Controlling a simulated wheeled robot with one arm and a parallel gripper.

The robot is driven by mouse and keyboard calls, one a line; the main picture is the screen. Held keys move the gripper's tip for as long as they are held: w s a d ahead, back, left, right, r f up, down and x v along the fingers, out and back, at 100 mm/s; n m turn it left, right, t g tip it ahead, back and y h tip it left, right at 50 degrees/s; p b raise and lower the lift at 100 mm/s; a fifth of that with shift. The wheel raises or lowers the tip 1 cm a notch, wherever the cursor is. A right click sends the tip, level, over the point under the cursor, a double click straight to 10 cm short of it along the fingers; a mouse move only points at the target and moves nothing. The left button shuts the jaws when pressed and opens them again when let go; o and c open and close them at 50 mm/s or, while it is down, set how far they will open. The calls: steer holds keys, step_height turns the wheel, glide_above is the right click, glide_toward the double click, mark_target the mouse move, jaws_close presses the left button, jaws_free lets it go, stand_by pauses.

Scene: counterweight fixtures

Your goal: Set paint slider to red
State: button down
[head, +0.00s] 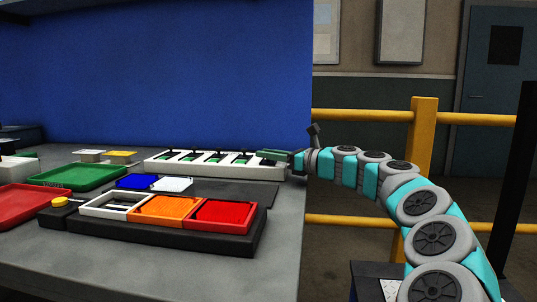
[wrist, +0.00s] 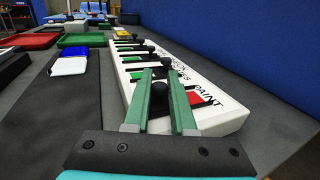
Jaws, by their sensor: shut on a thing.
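The white slider panel (head: 215,170) stands along the back of the table. It also shows in the wrist view (wrist: 225,120), with several slots and black knobs in a row. The word PAINT is printed beside the nearest slot. My gripper (head: 268,156) is at the panel's right end. In the wrist view its two green fingers (wrist: 160,90) are shut around the dark knob of the paint slider (wrist: 159,99). A red patch (wrist: 194,98) of this slot shows just right of the right finger. The fingers hide much of the slot, so the knob's exact setting is unclear.
A black holder (head: 165,230) with white, orange and red trays stands at the front. Green (head: 78,176) and red (head: 28,198) trays lie left. A blue wall (head: 160,75) rises behind the panel. Another black knob (wrist: 158,62) stands just beyond my fingers.

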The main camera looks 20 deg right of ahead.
steer(key=shift+f, duration=0.1)
steer(key=c, duration=0.7)
jaws_free()
steer(key=shift+s, duration=0.1)
steer(key=shift+c, duration=0.2)
steer(key=shift+s, duration=0.1)
steer(key=v, duration=0.7)
steer(key=shift+s+d, duration=0.25)
